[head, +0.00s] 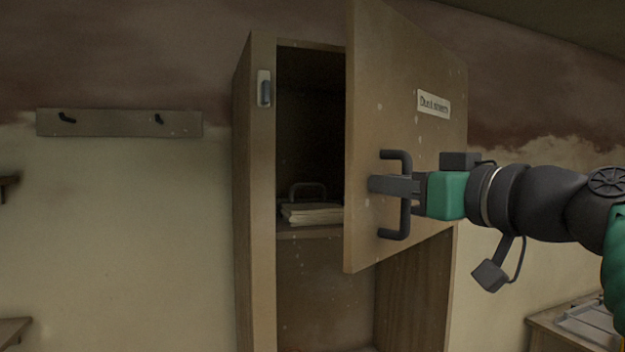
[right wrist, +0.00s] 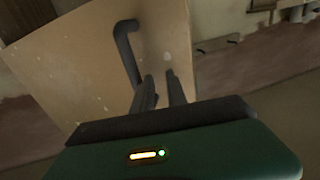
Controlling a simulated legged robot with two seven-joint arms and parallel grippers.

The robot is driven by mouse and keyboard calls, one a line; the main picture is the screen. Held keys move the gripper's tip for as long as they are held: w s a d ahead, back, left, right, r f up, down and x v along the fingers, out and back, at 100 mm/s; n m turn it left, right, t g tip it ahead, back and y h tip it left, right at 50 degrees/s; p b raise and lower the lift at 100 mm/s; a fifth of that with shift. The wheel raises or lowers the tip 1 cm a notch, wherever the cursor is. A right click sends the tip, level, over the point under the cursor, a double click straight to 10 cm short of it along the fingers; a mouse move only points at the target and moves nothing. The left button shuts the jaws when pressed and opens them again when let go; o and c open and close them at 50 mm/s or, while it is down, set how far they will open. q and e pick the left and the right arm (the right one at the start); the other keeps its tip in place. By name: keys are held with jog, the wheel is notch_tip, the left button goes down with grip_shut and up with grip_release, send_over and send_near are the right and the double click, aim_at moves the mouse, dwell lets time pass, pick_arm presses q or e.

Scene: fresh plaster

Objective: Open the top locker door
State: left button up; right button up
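The top locker door (head: 395,95), a tan panel with a label, stands swung well open from the tall locker (head: 256,200). Its dark C-shaped handle (head: 393,234) is on the outer face; it also shows in the right wrist view (right wrist: 126,52). My right gripper (head: 385,184) reaches in from the right, its fingers across the middle of the handle bar. In the right wrist view the fingers (right wrist: 163,92) are close together at the bar, with a narrow gap between the tips; the gripping spot is partly hidden. My left gripper is out of view.
Inside the locker, a stack of papers (head: 312,214) lies on the shelf. A latch plate (head: 264,88) is on the left frame. A hook rail (head: 118,123) is on the wall at left. A bench or table (head: 580,325) stands at lower right.

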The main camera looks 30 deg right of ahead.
jog(key=shift+w+d+f, duration=0.1)
jog(key=shift+d+f, duration=0.15)
